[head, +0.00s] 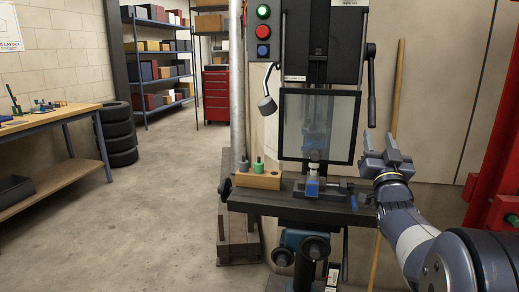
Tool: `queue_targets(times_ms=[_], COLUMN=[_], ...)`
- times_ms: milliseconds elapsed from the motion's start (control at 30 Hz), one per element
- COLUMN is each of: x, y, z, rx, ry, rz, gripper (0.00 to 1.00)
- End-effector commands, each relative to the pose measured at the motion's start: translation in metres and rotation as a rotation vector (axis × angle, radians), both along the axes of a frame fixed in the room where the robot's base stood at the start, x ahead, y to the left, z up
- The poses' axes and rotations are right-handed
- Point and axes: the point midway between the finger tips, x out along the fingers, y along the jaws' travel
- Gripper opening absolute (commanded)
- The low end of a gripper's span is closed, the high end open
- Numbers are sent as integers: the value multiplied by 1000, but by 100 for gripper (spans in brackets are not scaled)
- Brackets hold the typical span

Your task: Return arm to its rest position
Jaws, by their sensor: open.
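My gripper (386,147) is at the right of the head view, at the end of my arm, which reaches in from the lower right corner. Its two dark fingers point up and stand apart, with nothing between them. It is right of the drill press's clear guard (318,125) and above the right end of the machine's dark table (278,203). It looks apart from the machine, though the exact depth is hard to tell.
A blue vise (312,184) and a wooden block (258,179) with green and grey pieces stand on the machine table. A broom-like pole (397,90) leans behind my gripper. A red frame (490,150) stands far right. Workbench (60,116), tyres (118,135) left; open floor between.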

Motion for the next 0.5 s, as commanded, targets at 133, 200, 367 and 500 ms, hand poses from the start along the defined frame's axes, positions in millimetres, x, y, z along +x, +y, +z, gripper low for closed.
queue_targets(times_ms=[133,200,367,500], x=[19,28,49,65], y=[-3,-5,-9,-12], z=[11,17,29,38], rx=[-1,-1,-1,-1], ry=[-1,-2,-1,-2], rz=[1,1,1,1], gripper=[41,41,41,41])
